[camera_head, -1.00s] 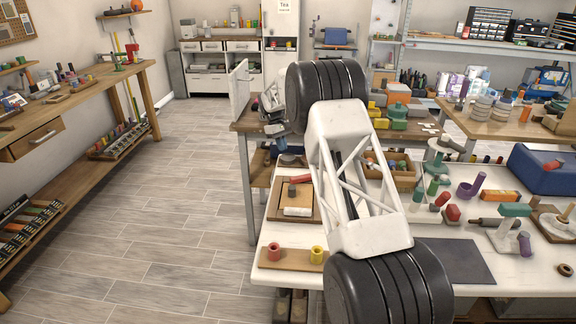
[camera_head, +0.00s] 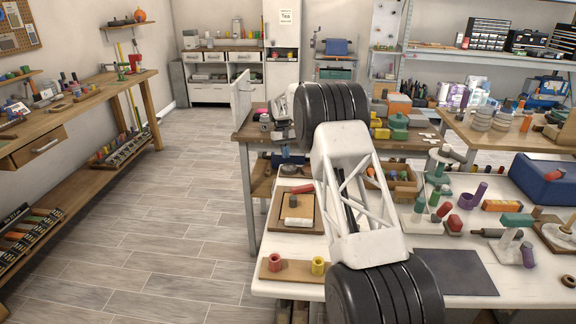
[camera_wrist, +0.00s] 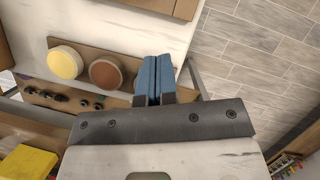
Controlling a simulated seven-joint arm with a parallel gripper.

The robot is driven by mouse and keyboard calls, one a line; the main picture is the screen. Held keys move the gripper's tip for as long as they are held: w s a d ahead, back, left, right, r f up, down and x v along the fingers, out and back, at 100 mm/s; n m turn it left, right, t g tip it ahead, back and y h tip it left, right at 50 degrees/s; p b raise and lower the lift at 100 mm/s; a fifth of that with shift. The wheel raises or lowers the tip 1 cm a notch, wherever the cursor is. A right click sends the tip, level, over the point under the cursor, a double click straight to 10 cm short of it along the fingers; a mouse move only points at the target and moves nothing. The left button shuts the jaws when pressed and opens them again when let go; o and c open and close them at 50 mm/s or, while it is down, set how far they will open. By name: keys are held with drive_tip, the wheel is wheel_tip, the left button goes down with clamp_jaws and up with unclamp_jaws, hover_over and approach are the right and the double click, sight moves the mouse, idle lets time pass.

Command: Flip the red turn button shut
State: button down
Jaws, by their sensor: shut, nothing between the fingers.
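A dark grey piece and a white block (camera_head: 295,222) sit on that board. My arm partly covers the area to the right of the button. My gripper (camera_head: 287,158) is beyond the board, near the table's far left corner, and seems apart from the button. In the wrist view its blue fingers (camera_wrist: 152,72) are together and empty. The board's edge (camera_wrist: 150,7) shows at the top there; I cannot make out the button.
Close to the fingers are a brown round piece (camera_wrist: 105,72) and a yellow round piece (camera_wrist: 65,62) on a plank. A plank with a red peg (camera_head: 275,262) and a yellow peg (camera_head: 318,265) lies at the near left. Open floor (camera_head: 190,210) is left of the table.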

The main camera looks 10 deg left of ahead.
sight(293, 189)
drive_tip(key=x, duration=0.9)
drive_tip(key=shift+s+f, duration=0.15)
drive_tip(key=shift+f, duration=0.25)
drive_tip(key=shift+s+d+r, duration=0.15)
drive_tip(key=shift+s+d, duration=0.3)
drive_tip(key=shift+s, duration=0.4)
drive_tip(key=shift+s+d, duration=0.2)
drive_tip(key=shift+s, duration=0.25)
drive_tip(key=shift+s+d, duration=0.2)
drive_tip(key=shift+s, duration=0.25)
drive_tip(key=shift+s, duration=0.1)
drive_tip(key=shift+s+n+h, duration=0.4)
drive_tip(key=shift+s+n, duration=0.4)
drive_tip(key=shift+n, duration=0.4)
drive_tip(key=shift+s+d+n+t+h, duration=0.2)
drive_tip(key=shift+s+d+n+t, duration=0.1)
drive_tip(key=shift+s+n, duration=0.4)
drive_tip(key=shift+s+d+n+t+h, duration=0.2)
drive_tip(key=shift+s+n+t, duration=0.15)
drive_tip(key=shift+n, duration=0.55)
